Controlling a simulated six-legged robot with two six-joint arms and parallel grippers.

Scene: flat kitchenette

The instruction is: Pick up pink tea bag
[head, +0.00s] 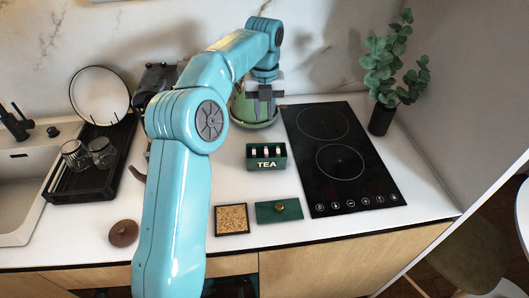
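A dark green tea box (267,164) marked TEA stands open on the white counter, left of the hob. Several small pale tabs (266,151) show inside it. They are too small to tell which belongs to a pink tea bag. The box's green lid (292,213) with a gold knob lies in front of it. My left gripper (264,98) is beyond the box, over or in front of a green rounded vessel (241,108). Its fingers are too small and dark to tell whether they are open. My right gripper is not in view.
A black hob (360,180) lies right of the box, with a potted plant (381,118) behind it. A cork square (231,221) lies left of the lid. A black dish rack (70,183) with glasses and a plate, and a sink (20,200), are at the left.

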